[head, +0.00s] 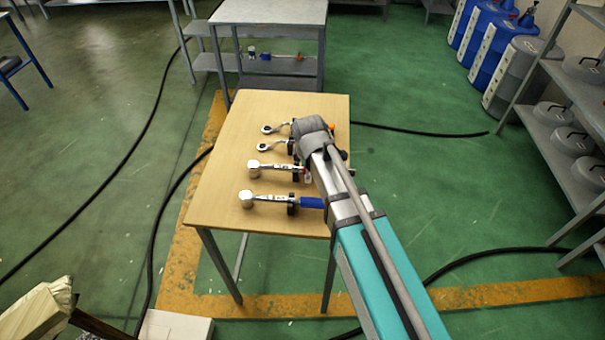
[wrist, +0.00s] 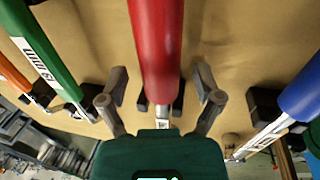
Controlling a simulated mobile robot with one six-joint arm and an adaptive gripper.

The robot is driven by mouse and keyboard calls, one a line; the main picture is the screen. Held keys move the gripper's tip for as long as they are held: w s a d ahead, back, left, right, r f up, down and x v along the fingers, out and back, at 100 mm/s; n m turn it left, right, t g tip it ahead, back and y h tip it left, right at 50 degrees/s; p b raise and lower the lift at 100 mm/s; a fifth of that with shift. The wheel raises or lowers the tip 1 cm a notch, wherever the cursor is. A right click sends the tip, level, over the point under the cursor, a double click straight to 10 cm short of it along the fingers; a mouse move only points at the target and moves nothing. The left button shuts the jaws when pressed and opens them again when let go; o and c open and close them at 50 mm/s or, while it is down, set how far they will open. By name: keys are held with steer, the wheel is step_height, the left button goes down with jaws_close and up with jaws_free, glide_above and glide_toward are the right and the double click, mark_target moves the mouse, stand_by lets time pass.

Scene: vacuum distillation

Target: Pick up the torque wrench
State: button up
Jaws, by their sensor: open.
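Several long tools lie side by side on the wooden table. A red-handled tool (wrist: 155,50) is centred in the wrist view. My gripper (wrist: 160,92) is open, with one finger on each side of this tool and visible gaps between. In the head view its round silver head (head: 254,170) points left and my arm hides most of its handle. A blue-handled tool (head: 311,202) with a similar round head lies nearest. A green-handled tool (wrist: 45,45) and an orange-handled one (wrist: 14,76) lie on the other side. I cannot tell from their looks which is the torque wrench.
Dark rests (wrist: 264,104) support the tools on the table (head: 222,150). The table's left part is clear. A grey metal bench (head: 268,12) stands behind, and shelves (head: 575,85) stand at the right. Black hoses (head: 150,200) cross the green floor.

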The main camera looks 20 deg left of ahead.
steer(key=shift+f, duration=0.1)
stand_by(0.6)
jaws_close()
